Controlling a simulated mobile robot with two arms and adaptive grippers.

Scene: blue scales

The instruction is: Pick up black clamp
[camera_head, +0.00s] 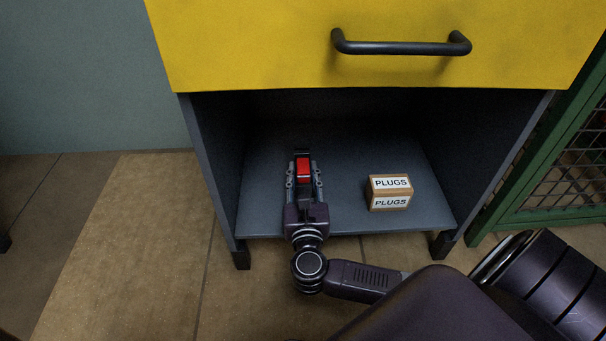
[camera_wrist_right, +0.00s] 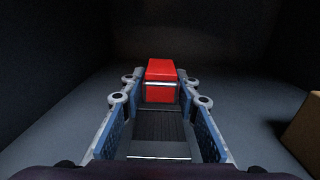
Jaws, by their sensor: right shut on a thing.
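The black clamp (camera_head: 303,154) with a red part is on the shelf of the open cabinet, left of the middle in the head view. In the right wrist view its red block (camera_wrist_right: 161,70) and dark ribbed body (camera_wrist_right: 160,125) lie between my fingers. My right gripper (camera_head: 304,178) reaches into the cabinet from the front and is shut on the clamp, one finger along each side. It also shows in the right wrist view (camera_wrist_right: 161,100). I cannot tell whether the clamp still touches the shelf. My left gripper is not in view.
A cardboard box labelled PLUGS (camera_head: 390,192) stands on the shelf (camera_head: 345,212) right of my gripper. A yellow drawer (camera_head: 270,50) with a black handle (camera_head: 400,47) hangs above. Cabinet side walls bound the space. A green mesh frame (camera_head: 545,185) stands at the right.

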